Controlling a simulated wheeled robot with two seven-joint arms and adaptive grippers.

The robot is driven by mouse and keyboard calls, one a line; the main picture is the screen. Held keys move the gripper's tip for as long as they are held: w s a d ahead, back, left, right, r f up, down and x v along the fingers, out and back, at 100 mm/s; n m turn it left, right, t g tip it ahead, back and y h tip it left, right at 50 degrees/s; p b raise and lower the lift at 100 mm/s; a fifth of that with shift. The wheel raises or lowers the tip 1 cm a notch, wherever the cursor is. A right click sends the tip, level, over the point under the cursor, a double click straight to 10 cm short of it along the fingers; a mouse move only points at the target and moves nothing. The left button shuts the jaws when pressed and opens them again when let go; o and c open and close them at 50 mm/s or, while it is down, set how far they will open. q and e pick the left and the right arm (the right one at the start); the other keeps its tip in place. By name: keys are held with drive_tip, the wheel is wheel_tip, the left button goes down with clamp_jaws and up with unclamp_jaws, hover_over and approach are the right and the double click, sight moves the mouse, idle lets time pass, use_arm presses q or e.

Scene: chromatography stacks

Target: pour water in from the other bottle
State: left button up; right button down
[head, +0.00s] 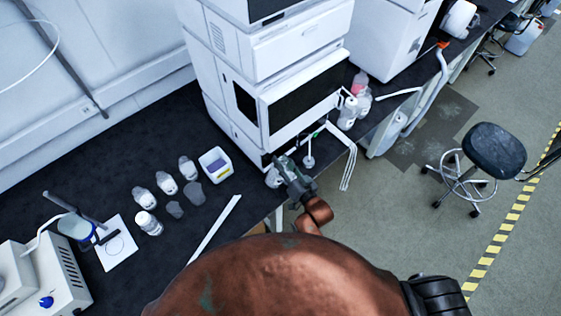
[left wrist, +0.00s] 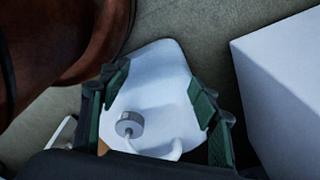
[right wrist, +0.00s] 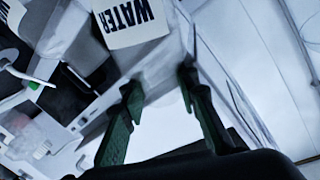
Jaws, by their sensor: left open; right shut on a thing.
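My right gripper (head: 283,172) is at the bench's front edge, before the white instrument stack. It is shut on a clear bottle (right wrist: 155,62) with a white label reading WATER, upside down in the right wrist view. In the head view only a pale part of this bottle (head: 272,179) shows beside the fingers. Its mouth and water level cannot be made out. Other small bottles stand on the bench at left, one of them (head: 148,223) nearest the front. My left gripper (left wrist: 162,95) is open and empty in the left wrist view, over a white container (left wrist: 150,85) with a grey cap.
The white stack (head: 275,100) rises behind my right gripper. A small white box with a yellow-and-purple face (head: 215,165) stands left of it. More bottles (head: 348,113) stand at the stack's right, near white tubing (head: 350,165). A stool (head: 485,150) is on the floor.

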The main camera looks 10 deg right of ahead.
idle(0.4)
drive_tip(key=shift+w+d+f+m+p, duration=0.1)
drive_tip(key=shift+w+m+p, duration=0.05)
drive_tip(key=shift+m+p, duration=0.2)
drive_tip(key=shift+f, duration=0.15)
drive_tip(key=shift+m, duration=0.25)
drive_tip(key=shift+f+m, duration=0.35)
drive_tip(key=shift+m, duration=0.05)
drive_tip(key=shift+p, duration=0.3)
